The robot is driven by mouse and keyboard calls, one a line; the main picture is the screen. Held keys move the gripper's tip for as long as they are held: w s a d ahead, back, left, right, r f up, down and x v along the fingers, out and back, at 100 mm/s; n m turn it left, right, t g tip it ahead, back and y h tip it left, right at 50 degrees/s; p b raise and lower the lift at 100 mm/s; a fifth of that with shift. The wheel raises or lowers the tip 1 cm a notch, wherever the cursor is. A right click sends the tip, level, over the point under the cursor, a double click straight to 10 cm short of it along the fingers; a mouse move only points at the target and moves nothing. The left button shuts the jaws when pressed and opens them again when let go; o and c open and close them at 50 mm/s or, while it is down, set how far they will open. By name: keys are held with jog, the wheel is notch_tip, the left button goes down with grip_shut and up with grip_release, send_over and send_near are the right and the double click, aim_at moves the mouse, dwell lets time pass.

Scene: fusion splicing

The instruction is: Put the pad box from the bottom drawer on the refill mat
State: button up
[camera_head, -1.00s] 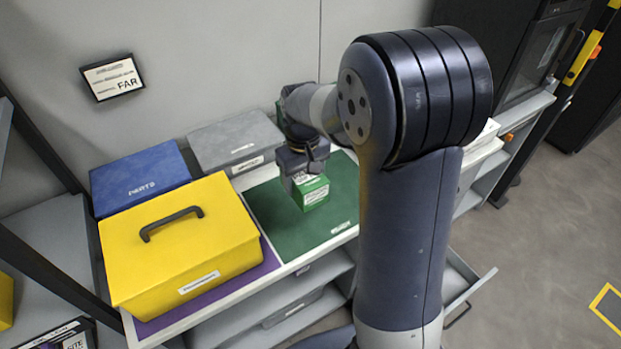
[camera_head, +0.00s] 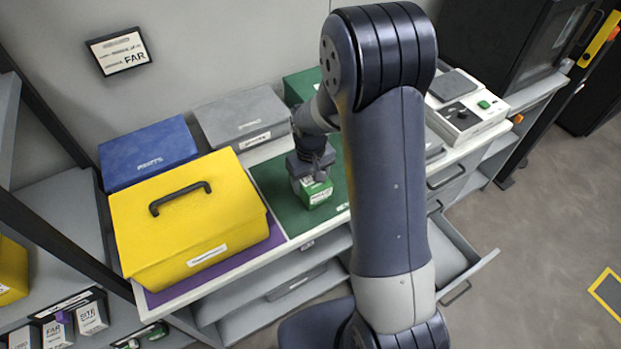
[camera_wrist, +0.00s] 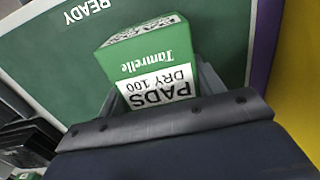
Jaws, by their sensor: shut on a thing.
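The green and white pad box (camera_head: 318,191) is in my gripper (camera_head: 312,178), which is over the green refill mat (camera_head: 279,205) on the counter. In the wrist view the box (camera_wrist: 150,65) reads "PADS DRY 100" and sits between my gripper's fingers (camera_wrist: 165,90). The green mat (camera_wrist: 50,60) with the word "READY" fills the view behind it. The box is at or just above the mat; I cannot tell whether it touches. The open bottom drawer (camera_head: 450,262) shows at the right below the counter, partly behind my arm.
A yellow case (camera_head: 185,220) stands on a purple mat (camera_head: 215,264) left of the green mat. Blue (camera_head: 147,155) and grey (camera_head: 238,118) boxes stand behind. A green box (camera_head: 300,85) is at the back. A white device (camera_head: 466,108) stands right. The mat around the held box is clear.

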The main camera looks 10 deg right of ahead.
jog(key=shift+f, duration=0.25)
jog(key=o, duration=1)
jog(key=shift+r, duration=0.1)
jog(key=shift+o, duration=0.2)
